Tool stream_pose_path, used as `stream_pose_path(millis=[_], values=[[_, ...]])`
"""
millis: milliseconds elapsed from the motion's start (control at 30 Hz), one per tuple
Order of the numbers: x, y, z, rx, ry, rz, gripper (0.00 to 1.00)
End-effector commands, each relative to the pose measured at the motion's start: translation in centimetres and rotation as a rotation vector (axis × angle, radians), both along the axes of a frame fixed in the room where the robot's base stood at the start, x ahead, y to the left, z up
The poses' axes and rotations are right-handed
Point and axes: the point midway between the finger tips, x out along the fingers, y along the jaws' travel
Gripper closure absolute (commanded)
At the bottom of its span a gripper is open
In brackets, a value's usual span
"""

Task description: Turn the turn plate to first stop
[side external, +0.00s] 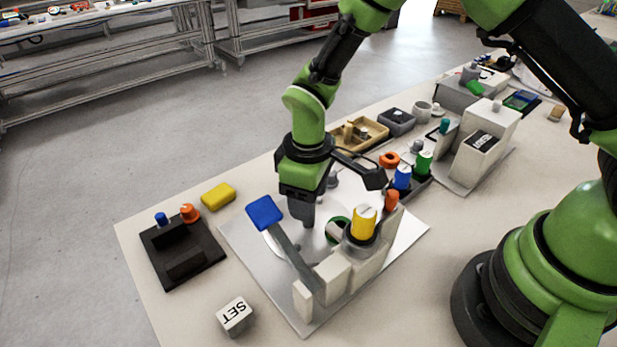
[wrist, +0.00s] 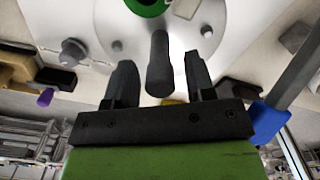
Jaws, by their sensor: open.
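The turn plate is a pale grey disc on a light base plate; in the wrist view (wrist: 215,22) its face fills the top middle, with a green ring (wrist: 146,5) and small knobs. In the side view the turn plate (side external: 352,190) is partly hidden by my arm. A dark upright peg (wrist: 160,65) stands out from the plate. My gripper (wrist: 160,80) is open, with one finger on each side of the peg; gaps show on both sides. In the side view my gripper (side external: 303,212) points down at the plate, its fingertips hard to make out.
A blue-ended lever (side external: 265,213) stands close left of my gripper. A yellow-capped post (side external: 363,222) and pale blocks (side external: 333,278) stand at the front right. A black fixture (side external: 183,250), yellow block (side external: 218,196) and SET cube (side external: 235,315) lie left.

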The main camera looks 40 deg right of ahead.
Motion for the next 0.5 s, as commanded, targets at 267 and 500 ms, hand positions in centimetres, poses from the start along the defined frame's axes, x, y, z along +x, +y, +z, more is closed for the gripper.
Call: stream_pose_path(millis=[267, 500], values=[[0.1, 0.0, 5.5, 0.003, -0.007, 0.001, 0.50], [0.1, 0.0, 8.7, 0.002, -0.003, 0.000, 0.50]])
